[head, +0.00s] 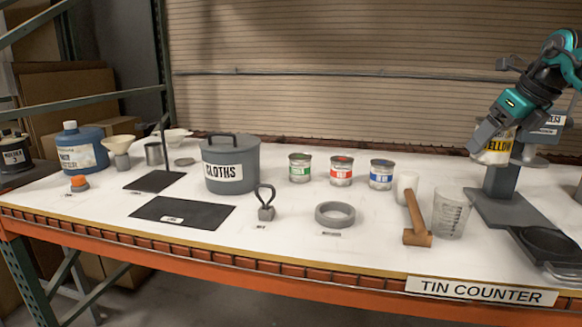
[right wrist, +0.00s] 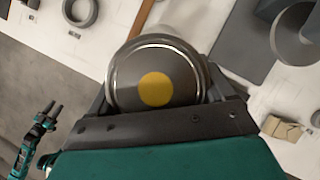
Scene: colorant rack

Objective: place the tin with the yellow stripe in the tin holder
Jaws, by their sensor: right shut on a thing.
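The tin with the yellow stripe (head: 497,148) is held up off the counter at the right, in front of the grey stand. My right gripper (head: 490,137) is shut on it. In the right wrist view the tin's round grey end with a yellow dot (right wrist: 156,90) faces the camera between the fingers. A thick grey ring (head: 335,214) lies empty on the counter, right of centre, with a small unreadable label in front; it looks like the tin holder. My left gripper is out of the head view; in the right wrist view it (right wrist: 50,108) shows small, fingers apart.
Green (head: 300,167), red (head: 341,171) and blue (head: 381,174) striped tins stand behind the ring. A grey weight (head: 266,205) is left of the ring.

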